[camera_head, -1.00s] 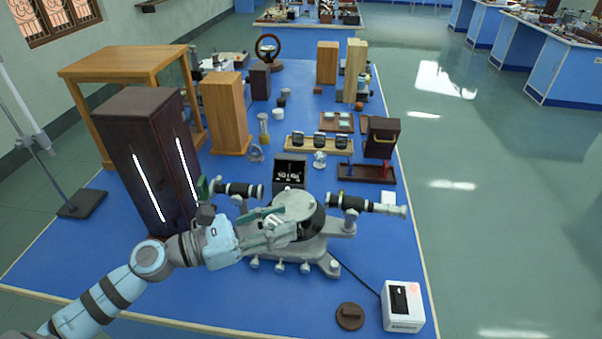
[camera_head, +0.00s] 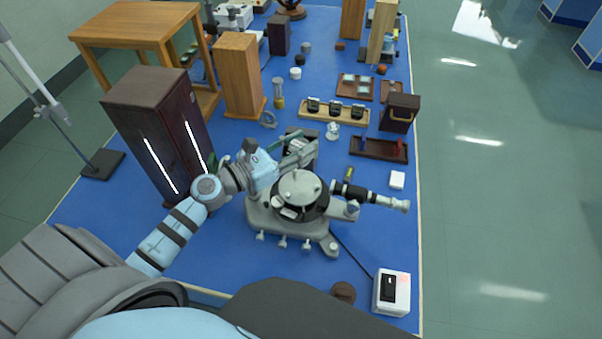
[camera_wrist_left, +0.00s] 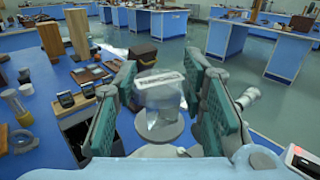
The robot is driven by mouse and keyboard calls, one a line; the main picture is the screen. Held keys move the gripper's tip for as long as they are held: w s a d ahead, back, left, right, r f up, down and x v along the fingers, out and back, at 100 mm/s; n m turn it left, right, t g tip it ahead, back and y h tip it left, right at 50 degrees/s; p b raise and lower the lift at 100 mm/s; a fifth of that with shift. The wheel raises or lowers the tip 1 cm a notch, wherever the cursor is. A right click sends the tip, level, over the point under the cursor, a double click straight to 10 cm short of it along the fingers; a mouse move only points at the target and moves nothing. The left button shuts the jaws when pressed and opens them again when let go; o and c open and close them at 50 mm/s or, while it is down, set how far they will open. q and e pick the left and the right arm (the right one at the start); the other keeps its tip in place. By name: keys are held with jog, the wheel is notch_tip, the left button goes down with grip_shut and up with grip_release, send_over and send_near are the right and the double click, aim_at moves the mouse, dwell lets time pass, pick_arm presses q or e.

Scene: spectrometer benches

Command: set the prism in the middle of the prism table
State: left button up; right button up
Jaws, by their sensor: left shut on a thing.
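My left gripper (camera_head: 304,153) comes in from the left at the far side of the round grey prism table (camera_head: 300,184), which sits on top of the spectrometer (camera_head: 289,213). In the left wrist view, its two green pads are shut on a clear glass prism (camera_wrist_left: 161,96) with a pale upper edge. Behind the prism, the grey disc of the prism table (camera_wrist_left: 158,152) shows partly. The prism is not clear in the head view, and I cannot tell whether it touches the table. My right gripper is not in view.
A telescope tube (camera_head: 372,196) juts right from the spectrometer. A dark cabinet (camera_head: 152,115) stands close to my left arm. A white box (camera_head: 391,292) is at the front right.

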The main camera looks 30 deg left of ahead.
pick_arm(q)
notch_tip(320, 180, down, 6)
jog(key=b, duration=0.2)
jog(key=shift+f+b, duration=0.15)
jog(key=shift+b, duration=0.2)
notch_tip(320, 180, down, 5)
jog(key=shift+r+b, duration=0.2)
jog(key=shift+b, duration=0.8)
jog(key=shift+r, duration=0.15)
jog(key=shift+f, duration=0.2)
jog(key=o, duration=0.9)
jog(key=shift+r, duration=0.1)
